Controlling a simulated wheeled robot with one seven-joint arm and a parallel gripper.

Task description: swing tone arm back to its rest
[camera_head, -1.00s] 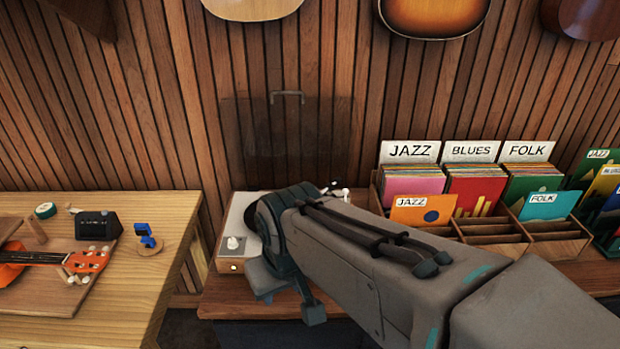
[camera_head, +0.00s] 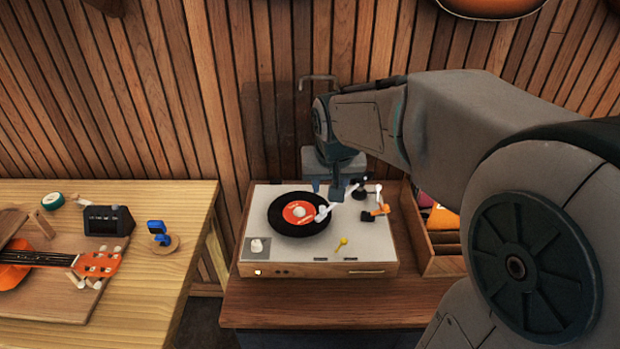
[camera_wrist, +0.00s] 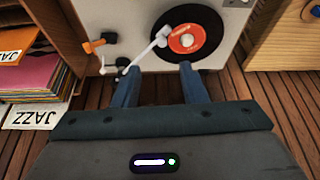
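The turntable (camera_head: 300,262) sits on a wooden shelf with a black record (camera_head: 280,222) with a red label on its platter. The white tone arm (camera_head: 345,204) has its head over the record's right edge. It also shows in the wrist view (camera_wrist: 146,54), running from the record down to the left. An orange piece on a black base (camera_head: 381,210), possibly the rest, stands at the deck's right side. My gripper (camera_head: 337,190) is at the back of the deck, near the tone arm. In the wrist view its fingers (camera_wrist: 158,68) are apart, with nothing clearly held; contact cannot be told.
A yellow-topped peg (camera_head: 342,243) and a white knob (camera_head: 257,245) stand at the deck's front. A raised clear lid with a handle (camera_head: 318,78) is behind my gripper. A record crate (camera_head: 442,263) is close on the right; a workbench (camera_head: 190,205) is left across a gap.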

